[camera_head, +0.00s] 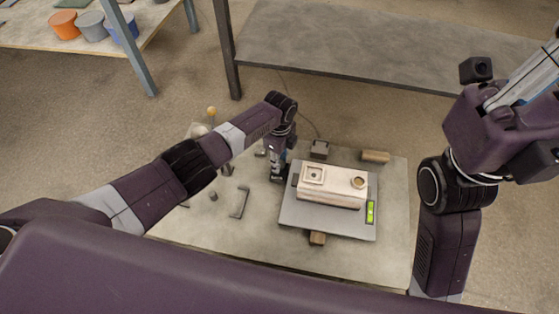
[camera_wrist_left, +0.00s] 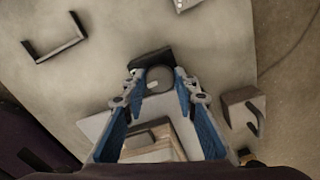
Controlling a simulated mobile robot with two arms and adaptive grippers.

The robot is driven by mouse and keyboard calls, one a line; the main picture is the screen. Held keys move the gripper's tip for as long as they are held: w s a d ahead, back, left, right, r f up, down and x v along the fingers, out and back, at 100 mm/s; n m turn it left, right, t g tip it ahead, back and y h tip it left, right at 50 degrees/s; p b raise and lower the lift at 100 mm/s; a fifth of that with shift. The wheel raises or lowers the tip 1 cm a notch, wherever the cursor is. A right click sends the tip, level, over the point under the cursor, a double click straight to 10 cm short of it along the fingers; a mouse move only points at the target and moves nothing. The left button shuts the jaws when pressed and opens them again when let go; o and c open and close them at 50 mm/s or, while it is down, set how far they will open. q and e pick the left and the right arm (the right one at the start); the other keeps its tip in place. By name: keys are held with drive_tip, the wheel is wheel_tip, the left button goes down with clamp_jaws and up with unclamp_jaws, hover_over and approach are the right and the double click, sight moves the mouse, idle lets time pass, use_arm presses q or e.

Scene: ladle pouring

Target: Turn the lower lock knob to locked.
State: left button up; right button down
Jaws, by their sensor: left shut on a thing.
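My left gripper (camera_head: 277,174) reaches down at the left edge of the grey plate (camera_head: 330,223) that carries the pale two-part mould box (camera_head: 333,187). In the left wrist view its blue fingers (camera_wrist_left: 153,80) are shut on a round dark-grey knob (camera_wrist_left: 158,78), next to a black block (camera_wrist_left: 151,57). I take this as the lock knob; I cannot tell whether it is the lower one, nor read its lock position. The box (camera_wrist_left: 150,146) is partly hidden behind the fingers. My right arm is raised at the right; its gripper (camera_head: 530,80) is partly cut off.
A green level (camera_head: 370,212) lies on the plate's right side. A wooden block (camera_head: 375,156), a dark-grey block (camera_head: 319,149) and a bent bar (camera_head: 239,202) lie on the table (camera_head: 390,250). Another bench (camera_head: 380,45) stands behind. Buckets (camera_head: 90,26) stand far left.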

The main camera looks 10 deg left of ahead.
use_arm(q)
drive_tip(key=shift+m, duration=0.5)
drive_tip(key=o, duration=1.2)
drive_tip(key=shift+c, duration=0.2)
drive_tip(key=shift+r, duration=0.15)
wheel_tip(320, 180, up, 12)
drive_tip(key=shift+d+f, duration=0.1)
drive_tip(key=shift+f, duration=0.1)
